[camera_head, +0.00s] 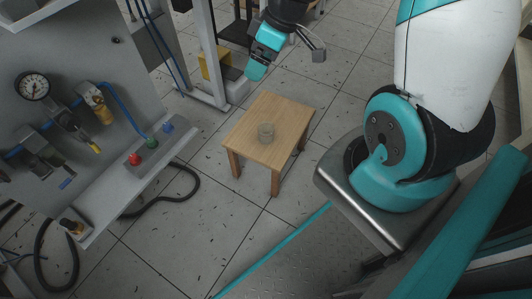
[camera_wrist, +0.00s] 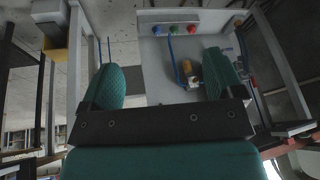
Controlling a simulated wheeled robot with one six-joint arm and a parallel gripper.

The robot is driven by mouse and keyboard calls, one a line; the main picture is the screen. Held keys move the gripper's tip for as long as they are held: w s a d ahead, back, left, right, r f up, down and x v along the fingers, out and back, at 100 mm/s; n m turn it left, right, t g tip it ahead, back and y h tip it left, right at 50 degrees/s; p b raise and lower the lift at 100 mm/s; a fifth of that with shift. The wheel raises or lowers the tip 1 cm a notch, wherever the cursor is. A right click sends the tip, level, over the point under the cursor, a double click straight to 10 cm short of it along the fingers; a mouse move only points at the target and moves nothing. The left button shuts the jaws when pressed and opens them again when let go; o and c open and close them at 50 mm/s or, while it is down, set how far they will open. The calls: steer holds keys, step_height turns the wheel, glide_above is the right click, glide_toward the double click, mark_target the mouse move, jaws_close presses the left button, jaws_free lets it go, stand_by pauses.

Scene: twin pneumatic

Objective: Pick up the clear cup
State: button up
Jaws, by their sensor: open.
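My gripper (camera_head: 256,72) is above and behind the table in the head view, apart from the cup. In the wrist view my gripper (camera_wrist: 168,88) shows two teal padded fingers spread wide with nothing between them. The cup does not show in the wrist view.
A grey pneumatic panel (camera_head: 75,75) with a gauge (camera_head: 34,86), valves and hoses stands at the left. A shelf with red (camera_head: 134,159), green and blue buttons juts out near the table. A black hose (camera_head: 170,207) lies on the floor. Tiled floor around the table is mostly clear.

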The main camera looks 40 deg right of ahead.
steer(key=d+f+b, duration=0.4)
steer(key=f, duration=0.5)
steer(key=d+f+b, duration=0.4)
steer(key=d+f, duration=0.1)
steer(key=f, duration=0.4)
steer(key=b, duration=0.7)
glide_toward(264, 130)
steer(key=a, duration=0.1)
steer(key=s+a, duration=0.1)
steer(key=a+f, duration=0.1)
steer(key=shift+s+t+h, duration=0.25)
steer(key=shift+t+h, duration=0.15)
steer(key=b+x, duration=0.4)
steer(key=x, duration=0.1)
steer(key=shift+f, duration=0.35)
steer(key=shift+w+a+f+b, duration=0.1)
steer(key=shift+w+f+b, duration=0.2)
steer(key=shift+b, duration=0.05)
steer(key=shift+c, duration=0.2)
steer(key=shift+r, duration=0.1)
steer(key=c, duration=1)
